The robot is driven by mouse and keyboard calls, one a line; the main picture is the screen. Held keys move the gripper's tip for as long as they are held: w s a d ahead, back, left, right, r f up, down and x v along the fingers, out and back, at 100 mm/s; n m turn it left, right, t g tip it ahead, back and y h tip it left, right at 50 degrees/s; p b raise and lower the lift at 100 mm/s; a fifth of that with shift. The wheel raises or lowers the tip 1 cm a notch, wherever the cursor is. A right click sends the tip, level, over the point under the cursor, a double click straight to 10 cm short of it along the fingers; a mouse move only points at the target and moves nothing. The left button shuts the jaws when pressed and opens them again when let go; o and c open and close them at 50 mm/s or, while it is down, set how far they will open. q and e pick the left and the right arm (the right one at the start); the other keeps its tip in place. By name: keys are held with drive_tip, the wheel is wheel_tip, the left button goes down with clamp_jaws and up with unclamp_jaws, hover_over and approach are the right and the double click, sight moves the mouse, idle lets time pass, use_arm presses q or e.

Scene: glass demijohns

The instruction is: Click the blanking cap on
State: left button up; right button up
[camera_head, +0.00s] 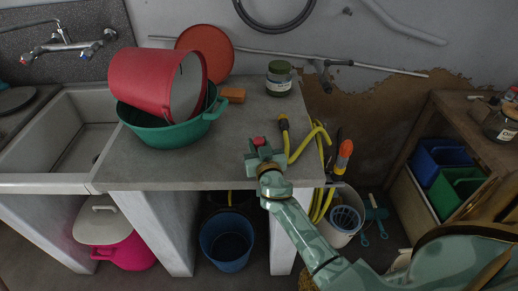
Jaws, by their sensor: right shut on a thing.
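My right gripper (262,152) is over the right part of the grey counter, near its front edge. It is shut on a small red piece (259,141) that looks like the blanking cap. The fingers hide most of it. A yellow hose (323,143) has a dark and yellow connector (283,122) at its end, at the counter's right edge. The connector is a little right of and beyond the gripper, and the red piece appears apart from it. My left gripper is not in view.
A red bucket (155,78) lies tipped in a green basin (165,130) on the counter. A jar (279,78) and an orange sponge (233,94) stand behind. A sink (60,135) is at left. An orange-handled tool (344,155) rises from a white bucket (345,232) at right.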

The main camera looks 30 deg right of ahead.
sight(259, 139)
drive_tip(key=shift+r+p, duration=1.35)
drive_tip(key=shift+r, duration=0.6)
drive_tip(key=shift+f, duration=0.1)
